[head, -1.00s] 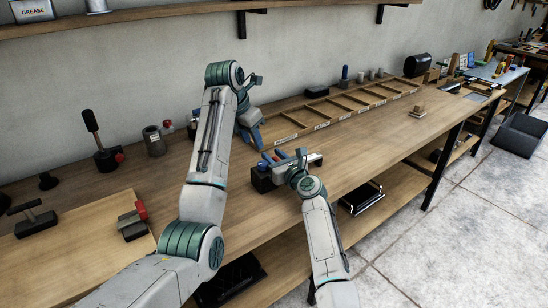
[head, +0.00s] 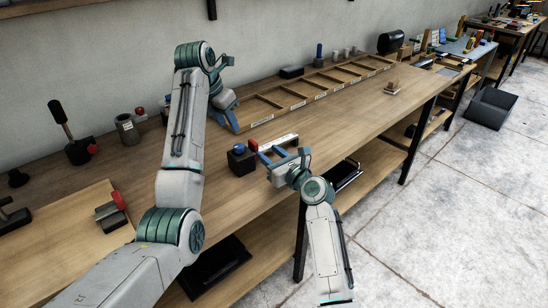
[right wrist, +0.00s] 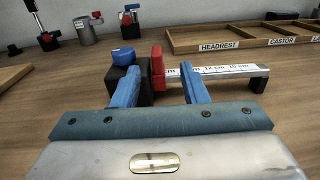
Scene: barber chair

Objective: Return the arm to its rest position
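My right gripper (head: 268,153) is over the front edge of the workbench (head: 330,130). In the right wrist view its two blue fingers (right wrist: 160,90) stand apart, with nothing held between them. Beyond the fingertips is a measuring gauge with a dark block (head: 241,161), a blue knob (right wrist: 123,56), a red slider (right wrist: 157,68) and a white cm scale (right wrist: 217,70). My left gripper (head: 228,115) is by the left end of a divided wooden tray (head: 262,119). Its fingers are partly hidden by my arm, so their opening is unclear.
The tray has labelled compartments, including HEADREST (right wrist: 220,46). A grey canister (head: 127,129), a black-handled tool (head: 76,148) and a red-ended clamp (head: 112,212) are at the left. A small wooden block (head: 393,87) stands to the right. A black bin (head: 490,107) is on the floor.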

